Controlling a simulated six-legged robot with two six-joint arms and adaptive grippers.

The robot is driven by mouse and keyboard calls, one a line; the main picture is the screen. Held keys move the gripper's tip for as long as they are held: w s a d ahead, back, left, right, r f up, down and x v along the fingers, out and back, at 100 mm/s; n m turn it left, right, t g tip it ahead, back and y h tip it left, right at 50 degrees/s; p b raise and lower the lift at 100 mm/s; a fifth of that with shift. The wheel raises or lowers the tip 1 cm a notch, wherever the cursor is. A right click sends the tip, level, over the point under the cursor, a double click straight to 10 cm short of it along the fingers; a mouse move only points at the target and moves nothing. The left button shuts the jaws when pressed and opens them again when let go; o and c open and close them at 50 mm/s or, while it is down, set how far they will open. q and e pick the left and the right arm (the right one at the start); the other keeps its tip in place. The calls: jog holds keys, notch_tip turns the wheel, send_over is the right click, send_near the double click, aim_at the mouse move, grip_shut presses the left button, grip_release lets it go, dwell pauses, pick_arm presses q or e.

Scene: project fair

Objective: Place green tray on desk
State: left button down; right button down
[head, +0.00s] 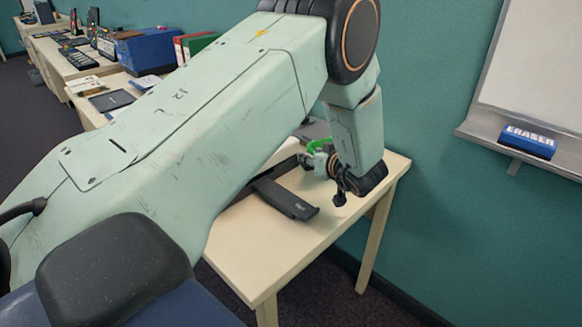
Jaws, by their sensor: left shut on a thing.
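My left gripper (328,170) is over the right end of a pale wooden desk (258,245), low near its top. It is shut on a bright green thing (320,145), which looks like the green tray. Only a small green part shows; my arm and gripper hide the rest. I cannot tell whether it touches the desk. My right gripper is not in view.
A black open holder (285,198) lies on the desk, left of my gripper. A blue bin (148,50) and red and green binders stand on desks farther back. The teal wall and a whiteboard ledge with a blue eraser (530,141) are to the right. The desk's front is bare.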

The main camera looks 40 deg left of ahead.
pick_arm(q)
notch_tip(320, 180, down, 3)
jog(key=shift+w+f, duration=0.1)
jog(key=shift+f, duration=0.05)
jog(key=shift+f+b, duration=0.35)
jog(key=shift+f, duration=0.2)
notch_tip(320, 180, down, 3)
jog(key=shift+r+b, duration=0.1)
jog(key=shift+b, duration=0.3)
jog(key=shift+f, duration=0.3)
jog(key=c, duration=1.2)
grip_release()
jog(key=shift+f, duration=0.1)
jog(key=shift+o, duration=1.8)
